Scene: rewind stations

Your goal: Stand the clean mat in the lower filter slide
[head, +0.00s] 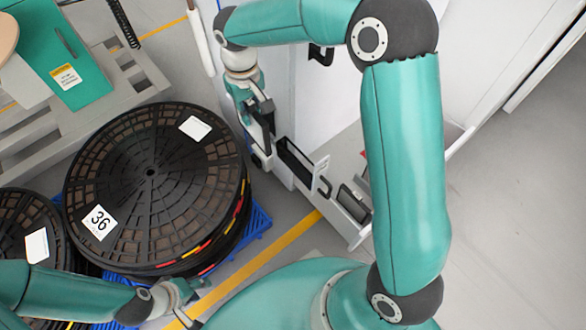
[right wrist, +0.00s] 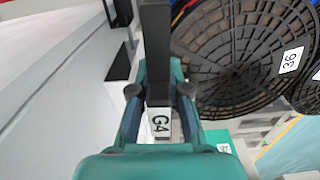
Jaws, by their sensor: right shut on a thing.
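My right gripper (head: 264,112) is shut on a dark, flat piece marked G4, which I take to be the mat (right wrist: 156,55). In the right wrist view it shows nearly edge-on between the fingers (right wrist: 160,95), its white G4 label near the palm. In the head view the gripper is beside the white cabinet, left of a pulled-out slide with a black opening (head: 297,163). A second pulled-out slide (head: 345,207), lower right of it, has a dark grey panel. I cannot tell which slide is the lower one. My left gripper (head: 190,295) is low beside the reels, its fingers unclear.
A stack of large black reels marked 36 (head: 150,190) stands on a blue pallet (head: 258,222) left of the cabinet (head: 330,105). A smaller reel stack (head: 25,225) is further left. A grey pallet (head: 125,70) lies behind. Floor shows right of the yellow line (head: 265,260).

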